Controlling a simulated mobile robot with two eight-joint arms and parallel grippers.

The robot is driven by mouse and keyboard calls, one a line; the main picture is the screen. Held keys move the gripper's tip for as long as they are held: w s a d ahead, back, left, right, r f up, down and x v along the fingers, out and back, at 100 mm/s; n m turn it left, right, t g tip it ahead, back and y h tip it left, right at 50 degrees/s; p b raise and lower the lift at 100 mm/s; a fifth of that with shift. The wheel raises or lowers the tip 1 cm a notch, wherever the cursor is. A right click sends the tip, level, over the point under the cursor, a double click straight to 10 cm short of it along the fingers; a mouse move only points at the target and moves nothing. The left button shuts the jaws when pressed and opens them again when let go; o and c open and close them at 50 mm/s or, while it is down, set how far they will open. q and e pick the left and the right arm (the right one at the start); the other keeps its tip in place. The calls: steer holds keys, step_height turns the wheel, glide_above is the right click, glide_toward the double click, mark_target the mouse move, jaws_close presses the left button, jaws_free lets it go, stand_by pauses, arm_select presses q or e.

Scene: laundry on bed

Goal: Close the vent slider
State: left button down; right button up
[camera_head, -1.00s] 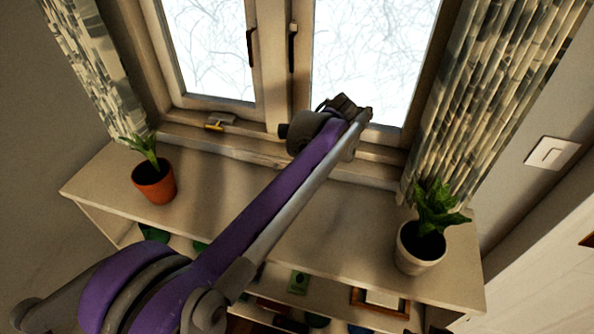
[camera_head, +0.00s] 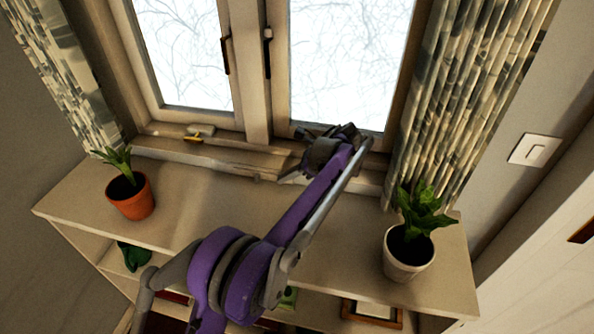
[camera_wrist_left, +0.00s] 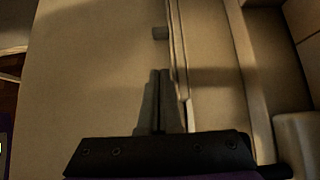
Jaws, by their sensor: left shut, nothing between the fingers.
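The vent strip (camera_head: 215,157) runs along the bottom of the window on the sill. A small tab (camera_head: 262,176), which looks like the slider, sticks out from it. In the left wrist view my gripper's fingers (camera_wrist_left: 160,73) are together and empty. My right gripper is not in view.
A red potted plant (camera_head: 131,197) stands left on the shelf top (camera_head: 210,210), a white potted plant (camera_head: 407,254) right. A yellow-tipped latch (camera_head: 195,135) sits on the left sill. Curtains (camera_head: 470,90) hang at both sides. The shelf top between the pots is clear beneath my arm.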

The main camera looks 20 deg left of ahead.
mark_target(257, 178)
arm_select(q)
steer(key=a, duration=0.2)
steer(key=a+f, duration=0.1)
steer(key=a, duration=0.1)
steer(key=shift+s+f, duration=0.15)
steer(key=shift+a, duration=0.65)
steer(key=a, duration=0.6)
steer(key=shift+s, duration=0.2)
steer(key=shift+a, duration=0.1)
